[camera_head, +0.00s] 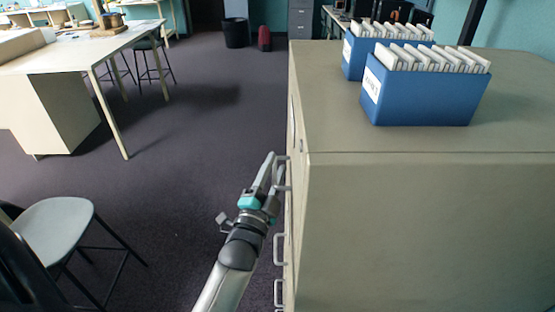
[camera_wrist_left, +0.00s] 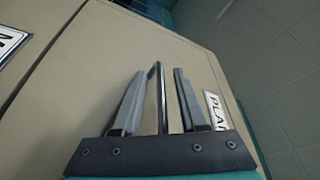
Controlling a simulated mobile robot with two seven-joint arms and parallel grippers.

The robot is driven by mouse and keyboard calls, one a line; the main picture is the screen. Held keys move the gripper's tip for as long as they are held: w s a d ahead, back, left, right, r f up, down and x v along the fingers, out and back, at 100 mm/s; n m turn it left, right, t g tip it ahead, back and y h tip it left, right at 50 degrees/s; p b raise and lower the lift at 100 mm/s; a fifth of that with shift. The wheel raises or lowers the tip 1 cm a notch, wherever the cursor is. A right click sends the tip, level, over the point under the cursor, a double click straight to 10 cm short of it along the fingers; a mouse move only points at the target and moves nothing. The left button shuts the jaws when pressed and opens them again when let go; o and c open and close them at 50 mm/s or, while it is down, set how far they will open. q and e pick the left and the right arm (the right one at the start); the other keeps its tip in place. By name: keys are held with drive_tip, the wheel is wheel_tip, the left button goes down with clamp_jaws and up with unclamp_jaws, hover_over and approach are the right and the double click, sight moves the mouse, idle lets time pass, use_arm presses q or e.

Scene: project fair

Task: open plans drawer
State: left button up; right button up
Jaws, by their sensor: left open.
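The cabinet (camera_head: 405,220) with the drawers stands at the right in the head view, its drawer fronts facing left. Several metal bar handles (camera_head: 279,250) stick out from that side. My left gripper (camera_head: 277,170) is at an upper handle near the cabinet's front corner. In the left wrist view my left gripper (camera_wrist_left: 160,90) is open, with a handle bar (camera_wrist_left: 155,95) between its two fingers. I cannot tell whether the fingers touch the bar. A partly hidden label (camera_wrist_left: 214,110) beginning "PLA" is on the drawer front (camera_wrist_left: 110,60) beside the right finger. My right gripper is not in view.
Two blue file boxes (camera_head: 425,105) with white folders stand on the cabinet top. A chair (camera_head: 60,225) is at the lower left, and a white table (camera_head: 85,45) is at the upper left. The dark carpet (camera_head: 190,130) left of the cabinet is clear.

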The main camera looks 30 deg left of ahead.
use_arm(q)
drive_tip(key=shift+w, duration=0.1)
clamp_jaws()
idle(0.4)
drive_tip(key=shift+r, duration=0.1)
idle(1.0)
